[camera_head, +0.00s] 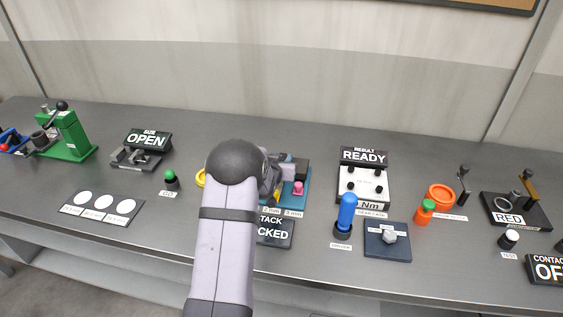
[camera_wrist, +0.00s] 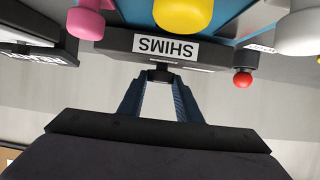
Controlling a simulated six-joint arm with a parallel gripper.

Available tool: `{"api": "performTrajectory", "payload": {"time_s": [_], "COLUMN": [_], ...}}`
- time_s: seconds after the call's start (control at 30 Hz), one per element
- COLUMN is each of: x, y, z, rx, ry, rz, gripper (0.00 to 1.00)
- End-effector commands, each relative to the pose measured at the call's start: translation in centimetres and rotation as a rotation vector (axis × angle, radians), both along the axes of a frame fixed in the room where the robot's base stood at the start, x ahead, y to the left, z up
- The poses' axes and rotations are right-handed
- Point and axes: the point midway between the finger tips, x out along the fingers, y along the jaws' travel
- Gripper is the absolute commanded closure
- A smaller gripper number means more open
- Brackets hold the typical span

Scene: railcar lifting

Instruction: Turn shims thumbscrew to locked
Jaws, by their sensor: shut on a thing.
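In the wrist view the dark block with the SHIMS label (camera_wrist: 166,47) hangs upside down at the top middle. A small black thumbscrew (camera_wrist: 161,75) sticks out of its face below the label. My gripper (camera_wrist: 160,88) has its two blue fingers shut on this thumbscrew. In the head view my arm hides most of the block and the thumbscrew. Part of the blue fixture (camera_head: 304,190) shows right of my arm. A black sign (camera_head: 274,231) in front of it reads "TACK" and "CKED"; its left part is hidden.
Pink (camera_wrist: 88,20), yellow (camera_wrist: 183,12) and white (camera_wrist: 300,30) knobs and a red ball (camera_wrist: 242,79) sit close around the block. A blue-handled driver (camera_head: 346,212) and a READY box (camera_head: 363,185) stand to the right. A green button (camera_head: 170,178) is at left.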

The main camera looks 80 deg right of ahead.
Motion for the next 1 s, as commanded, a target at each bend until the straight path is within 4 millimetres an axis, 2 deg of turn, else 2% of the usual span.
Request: {"api": "performTrajectory", "payload": {"time_s": [0.27, 0.3, 0.37, 0.77, 1.0], "x": [0.0, 0.0, 0.0, 0.0, 0.1], "y": [-0.2, -0.2, -0.2, 0.2, 2.0], "z": [0.5, 0.5, 0.4, 0.2, 0.9], "rx": [-0.009, -0.009, -0.008, -0.002, -0.003], "ry": [-0.003, -0.003, -0.003, -0.002, -0.003], "rz": [-0.003, -0.002, -0.002, -0.002, -0.001], "gripper": [0.91, 0.62, 0.50, 0.50, 0.50]}}
